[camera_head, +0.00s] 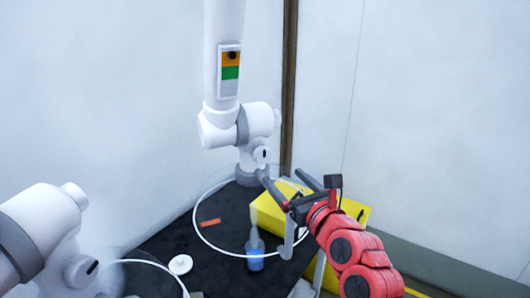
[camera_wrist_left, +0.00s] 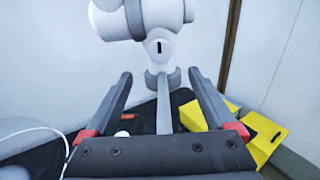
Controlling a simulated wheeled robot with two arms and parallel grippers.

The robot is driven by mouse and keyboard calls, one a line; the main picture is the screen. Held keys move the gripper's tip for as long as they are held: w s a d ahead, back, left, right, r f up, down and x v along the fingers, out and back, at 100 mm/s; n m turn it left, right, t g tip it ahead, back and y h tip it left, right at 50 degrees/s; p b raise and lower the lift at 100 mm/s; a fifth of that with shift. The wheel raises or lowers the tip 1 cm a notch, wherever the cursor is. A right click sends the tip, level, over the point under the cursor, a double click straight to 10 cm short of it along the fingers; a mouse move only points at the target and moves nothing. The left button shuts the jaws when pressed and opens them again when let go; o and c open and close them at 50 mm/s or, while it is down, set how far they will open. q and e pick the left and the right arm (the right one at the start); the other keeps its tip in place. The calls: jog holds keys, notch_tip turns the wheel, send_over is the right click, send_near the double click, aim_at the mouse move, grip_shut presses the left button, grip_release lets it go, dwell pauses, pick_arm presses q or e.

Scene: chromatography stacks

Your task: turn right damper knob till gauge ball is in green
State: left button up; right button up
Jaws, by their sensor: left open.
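The right extraction arm carries a gauge (camera_head: 229,86) with orange, green and grey bands; its black ball (camera_head: 232,56) is in the orange band, above the green. Below, at the white joint, is the right damper knob (camera_head: 262,155), white with a black mark; it also shows in the wrist view (camera_wrist_left: 159,47). My left gripper (camera_head: 281,173), on the red arm, is open and empty just below and right of the knob. In the wrist view its fingers (camera_wrist_left: 161,82) are spread apart, with the knob beyond them. My right gripper is not in view.
Another white extraction arm (camera_head: 40,225) stands at the left. The dark bench (camera_head: 170,238) bears a blue-based bottle (camera_head: 255,252), a white disc (camera_head: 180,264) and an orange strip (camera_head: 210,222). A yellow box (camera_head: 271,212) is beside my gripper. White hoops rise around the bench.

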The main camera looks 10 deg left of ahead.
aim_at(264, 157)
pick_arm(q)
jog(key=p+x, duration=0.3)
jog(key=x, duration=0.7)
jog(key=shift+a+r, duration=0.1)
jog(key=shift+w+a, duration=0.25)
jog(key=shift+w, duration=0.15)
jog(key=shift+c, duration=0.2)
